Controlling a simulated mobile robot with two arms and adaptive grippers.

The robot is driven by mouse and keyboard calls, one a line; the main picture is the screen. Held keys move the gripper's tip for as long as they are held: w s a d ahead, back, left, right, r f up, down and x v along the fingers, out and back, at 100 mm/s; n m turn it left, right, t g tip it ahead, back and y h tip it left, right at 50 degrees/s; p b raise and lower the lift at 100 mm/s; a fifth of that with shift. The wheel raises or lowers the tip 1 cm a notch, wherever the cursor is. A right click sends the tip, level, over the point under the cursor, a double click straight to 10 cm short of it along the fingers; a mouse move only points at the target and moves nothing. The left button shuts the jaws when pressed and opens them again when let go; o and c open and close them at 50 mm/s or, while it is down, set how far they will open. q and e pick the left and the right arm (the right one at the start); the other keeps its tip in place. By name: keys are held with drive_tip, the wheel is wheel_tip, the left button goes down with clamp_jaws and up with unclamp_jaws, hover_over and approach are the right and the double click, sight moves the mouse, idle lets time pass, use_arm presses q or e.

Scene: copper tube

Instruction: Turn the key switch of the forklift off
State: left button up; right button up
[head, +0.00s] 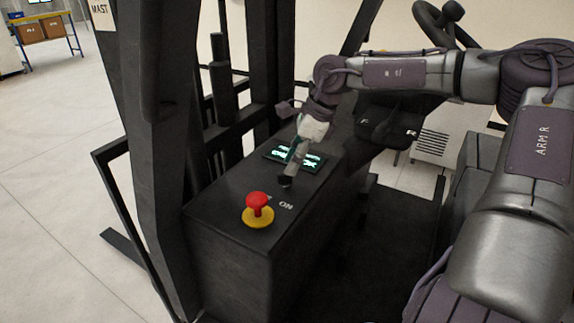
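The forklift's black console (225,215) stands in the middle of the head view. My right gripper (288,178) points down at the console top, its fingertips at or just above the surface behind the white "ON" label (286,206). The key switch is not clearly visible; the fingertips cover the spot beside the label. I cannot tell whether the fingers are closed on the key. My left gripper is not in view.
A red emergency button (258,204) on a yellow base stands on the console's near end, close to my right gripper. A lit display (309,160) lies behind the gripper. The forklift's mast (155,130) rises at left, and a steering wheel (437,20) is at top right.

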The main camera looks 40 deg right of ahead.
sight(285, 178)
drive_tip(key=x, duration=0.3)
drive_tip(key=shift+s+a+r+p, duration=0.1)
drive_tip(key=shift+a+p, duration=0.05)
drive_tip(key=shift+p, duration=0.2)
drive_tip(key=shift+a+f, duration=0.15)
drive_tip(key=shift+f, duration=0.2)
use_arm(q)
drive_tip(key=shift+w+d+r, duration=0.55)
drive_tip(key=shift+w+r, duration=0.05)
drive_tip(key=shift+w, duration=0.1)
use_arm(e)
clamp_jaws()
